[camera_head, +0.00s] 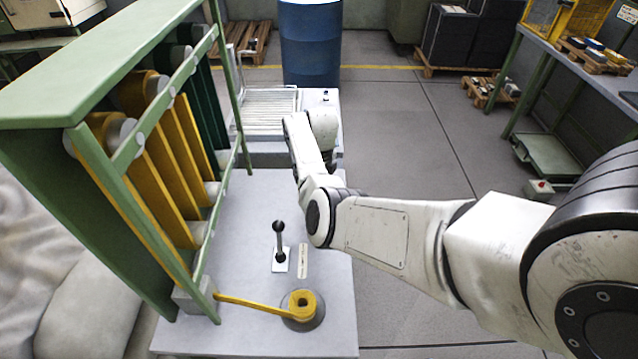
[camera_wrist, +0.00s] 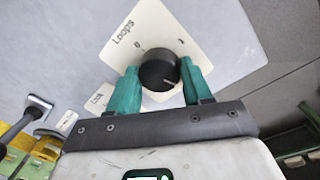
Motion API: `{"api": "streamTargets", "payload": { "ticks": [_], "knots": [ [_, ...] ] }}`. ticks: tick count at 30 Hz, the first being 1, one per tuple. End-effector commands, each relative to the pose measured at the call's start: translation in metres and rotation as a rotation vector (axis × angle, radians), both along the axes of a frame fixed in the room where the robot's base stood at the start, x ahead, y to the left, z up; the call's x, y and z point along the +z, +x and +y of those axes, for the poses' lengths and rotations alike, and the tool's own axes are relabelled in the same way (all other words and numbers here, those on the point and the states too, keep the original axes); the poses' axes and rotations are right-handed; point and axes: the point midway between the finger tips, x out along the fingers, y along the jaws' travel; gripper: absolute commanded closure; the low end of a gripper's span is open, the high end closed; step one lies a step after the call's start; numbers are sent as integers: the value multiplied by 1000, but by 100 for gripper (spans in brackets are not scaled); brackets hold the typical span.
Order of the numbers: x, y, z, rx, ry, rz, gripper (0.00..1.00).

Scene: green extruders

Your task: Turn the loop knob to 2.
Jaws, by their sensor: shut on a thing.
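The loop knob (camera_wrist: 157,71) is a round black dial on a white plate (camera_wrist: 125,48) in the wrist view. The plate reads "Loops", with a 0 to the left above the knob and another figure, perhaps 3, to the right. A pale mark shows on the knob's lower right side; I cannot tell its exact setting. My gripper (camera_wrist: 158,66) is shut on the knob, with one teal finger on its left and one on its right. In the head view, the knob and fingers are hidden or too unclear to pick out.
A black lever (camera_head: 279,240) and a yellow strip coil (camera_head: 302,304) are on the grey bench (camera_head: 230,340). A green rack (camera_head: 110,60) with yellow and green strips stands left. A blue drum (camera_head: 311,45) is behind. Open floor (camera_head: 390,120) lies to the right.

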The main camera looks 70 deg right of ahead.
Motion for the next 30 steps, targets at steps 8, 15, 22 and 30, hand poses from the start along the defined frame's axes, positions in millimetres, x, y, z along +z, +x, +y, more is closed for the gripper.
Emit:
{"api": "streamTargets", "payload": {
  "ticks": [8, 15, 22, 30],
  "knots": [
    [1, -1, -1, -41, -1, 1, 81],
    [1, -1, -1, -42, -1, 2, 81],
    [1, -1, -1, -41, -1, 1, 39],
    [0, 0, 0, -40, 0, 1, 25]
  ]
}}
